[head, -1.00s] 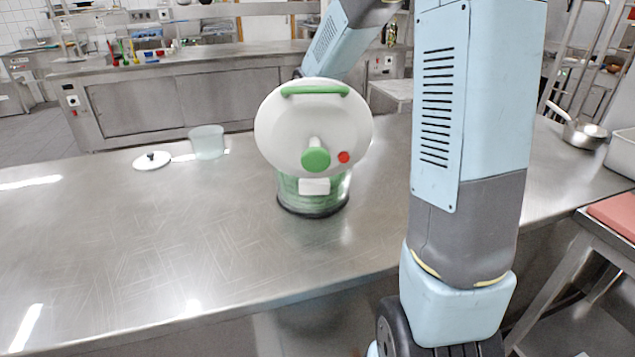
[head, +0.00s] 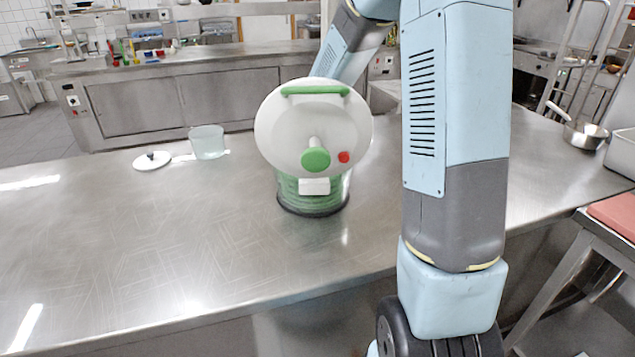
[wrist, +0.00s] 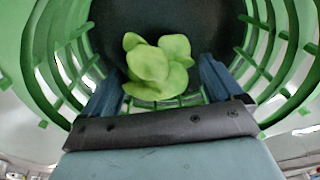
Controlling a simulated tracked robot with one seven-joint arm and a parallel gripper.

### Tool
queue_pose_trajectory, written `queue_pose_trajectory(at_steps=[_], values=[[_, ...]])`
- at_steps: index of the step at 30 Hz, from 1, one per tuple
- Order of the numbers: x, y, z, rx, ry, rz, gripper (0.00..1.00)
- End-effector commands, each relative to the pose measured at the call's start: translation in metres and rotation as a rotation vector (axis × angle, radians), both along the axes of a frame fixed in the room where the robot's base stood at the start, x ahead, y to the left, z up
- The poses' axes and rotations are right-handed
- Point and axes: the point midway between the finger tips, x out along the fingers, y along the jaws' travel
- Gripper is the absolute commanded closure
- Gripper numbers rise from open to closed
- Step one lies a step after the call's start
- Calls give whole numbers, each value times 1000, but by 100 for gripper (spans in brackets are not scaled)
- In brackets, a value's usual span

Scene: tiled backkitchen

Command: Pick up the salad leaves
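The salad leaves (wrist: 148,64) are a small light-green bunch on the dark bottom of a green slatted basket (wrist: 38,80) in the wrist view. My gripper (wrist: 160,76) reaches into the basket, its two dark fingers apart, one on each side of the leaves. I cannot tell whether the fingers touch them. In the head view the basket is the green part inside the clear salad spinner (head: 313,200). Its white lid (head: 285,130), with a green handle and knob, is tilted up towards me. It hides my gripper and the leaves in that view.
The spinner stands on a steel table (head: 130,240). Left of it are a white lid with a black knob (head: 152,160) and a clear container (head: 207,142). A saucepan (head: 584,135) stands at the far right. The front left of the table is clear.

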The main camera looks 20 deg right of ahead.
Motion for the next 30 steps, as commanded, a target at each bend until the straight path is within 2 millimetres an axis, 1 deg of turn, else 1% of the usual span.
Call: queue_pose_trajectory(at_steps=[1, 2, 16, 24, 26, 30], values=[[0, 0, 0, 0, 0, 0, 12], [0, 0, 0, 0, 0, 0, 15], [0, 0, 0, 0, 0, 1, 60], [0, 0, 3, 0, -2, 1, 60], [1, 0, 8, 0, -3, 1, 60], [1, 0, 28, -1, -4, 0, 60]])
